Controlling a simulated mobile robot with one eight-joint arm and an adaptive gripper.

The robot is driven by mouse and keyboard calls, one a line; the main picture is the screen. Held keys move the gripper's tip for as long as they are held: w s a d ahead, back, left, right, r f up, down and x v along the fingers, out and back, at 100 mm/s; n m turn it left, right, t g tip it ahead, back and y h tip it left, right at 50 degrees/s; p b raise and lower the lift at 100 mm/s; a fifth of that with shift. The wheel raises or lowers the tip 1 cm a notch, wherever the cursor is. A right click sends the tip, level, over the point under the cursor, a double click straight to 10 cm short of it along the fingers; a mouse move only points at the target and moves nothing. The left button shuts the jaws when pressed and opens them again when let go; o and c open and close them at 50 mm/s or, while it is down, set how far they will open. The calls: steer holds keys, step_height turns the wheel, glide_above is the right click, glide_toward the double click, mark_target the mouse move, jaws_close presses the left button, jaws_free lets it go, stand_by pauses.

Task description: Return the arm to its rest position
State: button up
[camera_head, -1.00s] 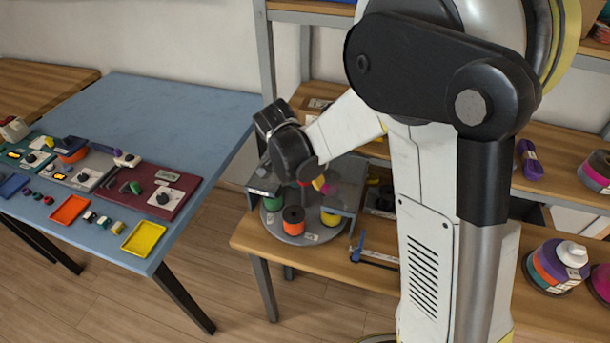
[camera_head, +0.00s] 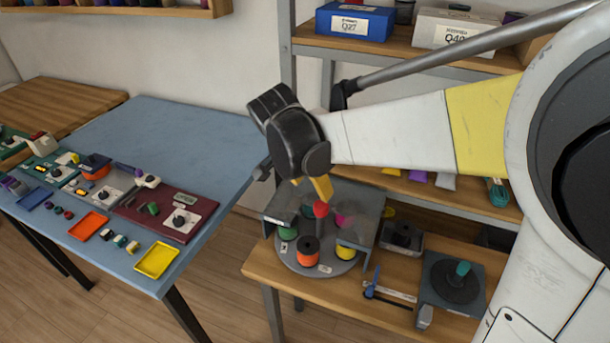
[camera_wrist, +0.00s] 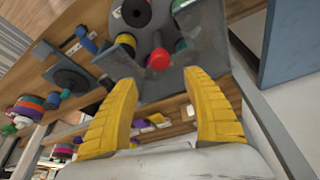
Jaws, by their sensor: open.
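My gripper (camera_head: 316,188) is above the round grey spool stand on the wooden bench, with its yellow fingers pointing down. In the wrist view my gripper (camera_wrist: 160,105) has its two yellow fingers spread wide with nothing between them. A red knob (camera_head: 320,209) on the stand shows just below the fingertips in the head view. The same red knob (camera_wrist: 158,59) lies beyond the fingertips in the wrist view. I cannot tell the exact gap. My arm reaches across from the right.
The grey stand (camera_head: 295,266) carries orange (camera_head: 308,251), green (camera_head: 288,232) and yellow spools. A blue table (camera_head: 170,125) with small trays stands at left. A shelf (camera_head: 400,45) with a blue box (camera_head: 354,20) is behind. A dark turntable (camera_head: 455,280) sits on the bench at right.

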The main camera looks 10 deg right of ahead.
stand_by(0.3)
steer(key=s+d+r+n+t+y, duration=0.1)
steer(key=s+d+n+t+y, duration=0.1)
steer(key=s+n, duration=0.3)
steer(key=s+d+r+n+t+y, duration=0.1)
steer(key=s+n, duration=0.4)
steer(key=s, duration=0.7)
steer(key=shift+d+r+n+t+y, duration=0.35)
steer(key=shift+r+n+t+y, duration=0.05)
steer(key=shift+r+t, duration=0.3)
